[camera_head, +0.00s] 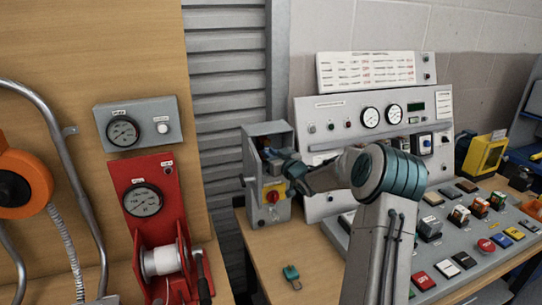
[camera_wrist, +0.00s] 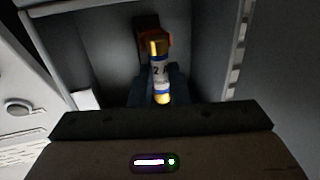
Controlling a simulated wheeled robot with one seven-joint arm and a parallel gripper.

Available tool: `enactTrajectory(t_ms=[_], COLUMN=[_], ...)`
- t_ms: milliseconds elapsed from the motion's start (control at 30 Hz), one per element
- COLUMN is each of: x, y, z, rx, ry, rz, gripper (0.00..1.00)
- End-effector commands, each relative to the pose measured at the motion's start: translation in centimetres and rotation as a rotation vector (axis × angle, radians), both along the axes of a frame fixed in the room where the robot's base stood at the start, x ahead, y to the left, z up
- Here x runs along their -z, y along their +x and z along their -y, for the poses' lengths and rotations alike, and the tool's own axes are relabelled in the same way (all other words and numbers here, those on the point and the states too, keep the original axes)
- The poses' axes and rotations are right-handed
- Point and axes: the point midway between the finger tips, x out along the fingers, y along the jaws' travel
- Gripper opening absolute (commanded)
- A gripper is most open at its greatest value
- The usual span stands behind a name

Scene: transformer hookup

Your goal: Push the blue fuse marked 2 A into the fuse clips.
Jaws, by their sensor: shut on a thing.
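The fuse (camera_wrist: 160,75) shows in the wrist view as a small upright cylinder with gold ends, a pale label with a 2 and blue bands. My gripper (camera_wrist: 158,98) is shut on its lower part. The fuse's upper end is at or just in front of an orange-brown clip (camera_wrist: 152,38) on the dark back of the box; I cannot tell whether it is seated. In the head view my gripper (camera_head: 268,158) reaches into the open grey switch box (camera_head: 249,200), and the fuse is too small or hidden to make out there.
The box's side walls stand close on both sides of my gripper. A red and yellow rotary switch (camera_head: 272,192) is on the box front below. A green padlock-like item (camera_head: 291,274) lies on the wooden bench. A sloped control panel (camera_head: 465,235) with several modules is at the right.

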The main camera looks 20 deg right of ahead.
Motion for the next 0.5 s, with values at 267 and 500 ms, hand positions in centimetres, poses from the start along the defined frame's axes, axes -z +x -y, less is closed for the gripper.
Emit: enactTrajectory(t_ms=[267,500], x=[-0.1,0.0], y=[0.6,1.2], z=[0.0,0.0], rx=[-0.001,-0.001], ry=[0.0,0.0], rz=[0.001,0.001], gripper=[0.0,0.0])
